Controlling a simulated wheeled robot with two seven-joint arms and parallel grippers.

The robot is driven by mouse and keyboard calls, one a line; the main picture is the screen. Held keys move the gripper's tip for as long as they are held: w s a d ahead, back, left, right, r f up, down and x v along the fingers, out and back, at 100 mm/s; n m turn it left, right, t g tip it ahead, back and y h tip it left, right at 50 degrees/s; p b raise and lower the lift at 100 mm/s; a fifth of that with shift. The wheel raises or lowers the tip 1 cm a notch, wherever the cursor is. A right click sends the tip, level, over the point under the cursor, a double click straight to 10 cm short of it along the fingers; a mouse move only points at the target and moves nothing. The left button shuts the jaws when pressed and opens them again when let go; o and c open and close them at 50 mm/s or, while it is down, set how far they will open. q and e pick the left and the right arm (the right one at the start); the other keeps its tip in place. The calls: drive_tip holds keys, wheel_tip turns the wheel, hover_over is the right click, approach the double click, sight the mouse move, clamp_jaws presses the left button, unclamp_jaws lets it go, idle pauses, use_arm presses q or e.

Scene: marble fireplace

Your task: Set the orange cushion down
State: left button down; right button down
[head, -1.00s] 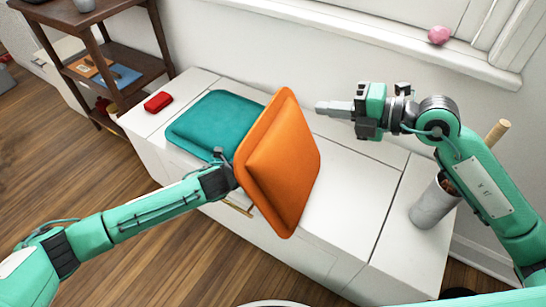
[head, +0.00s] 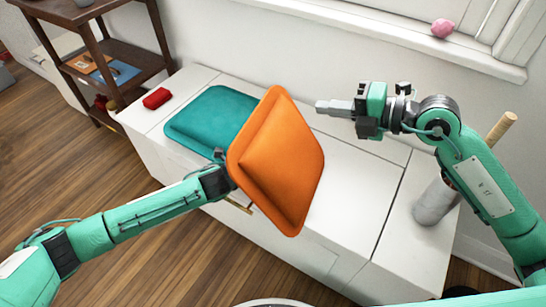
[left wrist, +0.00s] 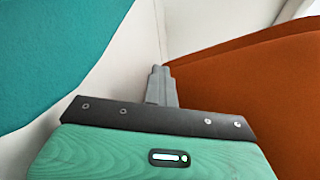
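The orange cushion (head: 280,165) is tilted steeply over the white bench (head: 345,190), its broad face turned toward the head camera. My left gripper (head: 222,170) is at the cushion's left edge and appears shut on it; the cushion hides part of the contact. In the left wrist view, the grey fingers (left wrist: 162,85) meet the edge of the orange cushion (left wrist: 250,90), which fills the right side. Whether the cushion's lower corner touches the bench is unclear. My right gripper (head: 335,107) is above the bench, right of the cushion, empty, its fingers together and pointing left.
A teal cushion (head: 208,117) lies flat on the bench behind the orange one. A small red case (head: 157,98) is at the bench's left end. A grey cylinder (head: 435,205) holding a rod stands at the right.

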use_arm(q)
drive_tip(key=shift+f, duration=0.4)
